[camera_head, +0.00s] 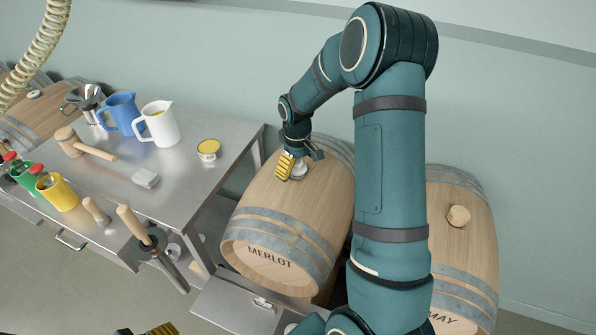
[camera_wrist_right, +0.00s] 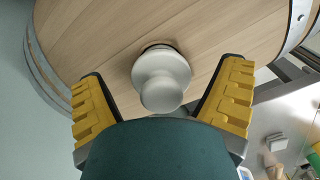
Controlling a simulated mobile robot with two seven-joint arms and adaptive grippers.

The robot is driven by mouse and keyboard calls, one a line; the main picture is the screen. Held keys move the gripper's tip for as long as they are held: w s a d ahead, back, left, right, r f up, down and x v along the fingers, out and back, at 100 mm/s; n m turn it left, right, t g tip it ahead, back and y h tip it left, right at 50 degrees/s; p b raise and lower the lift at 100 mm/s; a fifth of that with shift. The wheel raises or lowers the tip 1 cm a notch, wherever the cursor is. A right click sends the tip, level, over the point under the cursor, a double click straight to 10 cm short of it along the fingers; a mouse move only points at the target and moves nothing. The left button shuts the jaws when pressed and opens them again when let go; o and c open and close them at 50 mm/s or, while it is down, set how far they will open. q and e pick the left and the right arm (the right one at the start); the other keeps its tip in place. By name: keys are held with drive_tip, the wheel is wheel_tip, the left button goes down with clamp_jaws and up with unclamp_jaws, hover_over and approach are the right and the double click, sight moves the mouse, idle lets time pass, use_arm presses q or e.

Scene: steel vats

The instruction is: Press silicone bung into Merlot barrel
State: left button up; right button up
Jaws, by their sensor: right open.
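The Merlot barrel (camera_head: 312,205) lies on its side, its end lettered MERLOT facing the front. The white silicone bung (camera_wrist_right: 162,78) stands at the bung hole on top of the barrel, and a dark strip of the hole's edge shows behind it. It also shows in the head view (camera_head: 299,170). My right gripper (camera_wrist_right: 165,88) is open, with a yellow-padded finger on each side of the bung and clear gaps to it. How deep the bung sits cannot be told. Only a small part of my left gripper (camera_head: 150,330) shows at the bottom edge.
A second barrel (camera_head: 470,245) with a wooden bung (camera_head: 458,216) lies to the right, partly behind my right arm. A steel table (camera_head: 190,185) at left holds a mallet (camera_head: 85,145), a white jug (camera_head: 158,124), a blue jug (camera_head: 121,113), a yellow mug (camera_head: 57,191) and a small tub (camera_head: 208,149).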

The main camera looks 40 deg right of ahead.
wheel_tip(320, 180, up, 10)
drive_tip(key=shift+w+f, duration=0.1)
drive_tip(key=shift+f, duration=0.15)
drive_tip(key=shift+r, duration=0.1)
drive_tip(key=c, duration=0.6)
drive_tip(key=shift+r+n+p, duration=0.7)
drive_tip(key=shift+r+p, duration=0.05)
drive_tip(key=shift+p, duration=0.5)
clamp_jaws()
drive_tip(key=shift+f+n, duration=1.6)
drive_tip(key=shift+f, duration=0.6)
drive_tip(key=shift+f+b, duration=1.65)
drive_tip(key=shift+f, duration=0.65)
drive_tip(key=shift+r, duration=0.1)
drive_tip(key=shift+r+p, duration=2.55)
drive_tip(key=shift+r, duration=0.95)
